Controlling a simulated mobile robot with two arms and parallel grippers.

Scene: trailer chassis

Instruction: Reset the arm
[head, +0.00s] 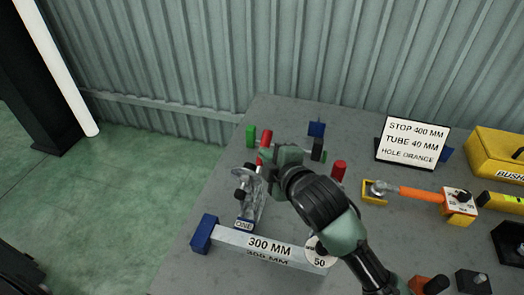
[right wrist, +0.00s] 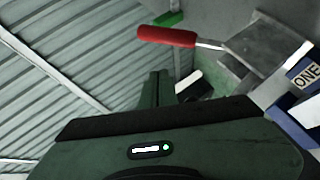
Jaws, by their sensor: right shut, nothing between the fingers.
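My right arm (head: 320,205) reaches in from the lower right over the grey bench. Its gripper (head: 272,157) is shut and empty beside the red-handled clamp at the left of the bench. In the right wrist view the closed dark green fingers (right wrist: 160,90) stand below the red handle (right wrist: 167,36), with no grip on it. The handle (head: 265,140) also shows in the head view, partly behind the gripper. The clamp's metal body (right wrist: 257,44) carries a "ONE" label (right wrist: 306,76). My left gripper is not in view.
A tube (head: 230,239) marked 300 MM lies at the bench front with a blue block (head: 204,233) at its left end. A sign (head: 413,142), an orange-handled tool (head: 420,194) and a yellow box (head: 497,156) stand right. A corrugated wall (head: 240,50) rises behind.

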